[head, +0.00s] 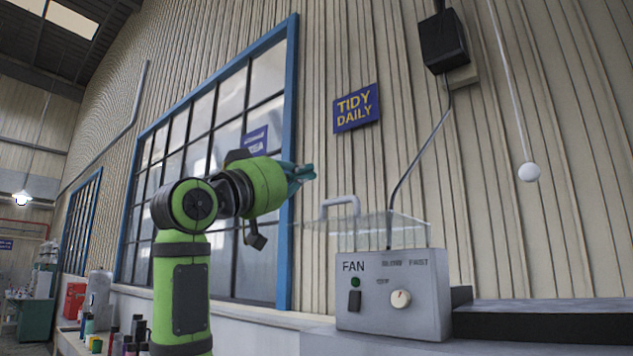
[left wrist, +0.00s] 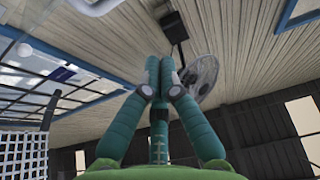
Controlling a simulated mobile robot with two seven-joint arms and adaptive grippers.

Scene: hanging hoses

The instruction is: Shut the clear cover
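A grey control box (head: 393,300) marked FAN stands on the ledge at right in the head view, with a green light, a dark switch and a white dial on its front. The clear cover (head: 408,232) shows above and behind the box top, reaching out to the left; its exact angle is hard to tell. Its pale handle (head: 340,206) is at the left. My left gripper (head: 303,174) is above and left of the handle, apart from it. Its teal fingers (left wrist: 159,75) lie together with nothing visible between them. My right gripper is not in view.
A white ball (head: 529,172) hangs on a cord at right. A dark hose (head: 416,147) drops from a black wall box (head: 443,41) behind the cover. A round fan (left wrist: 203,74) shows in the left wrist view. Bottles (head: 130,338) stand at lower left.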

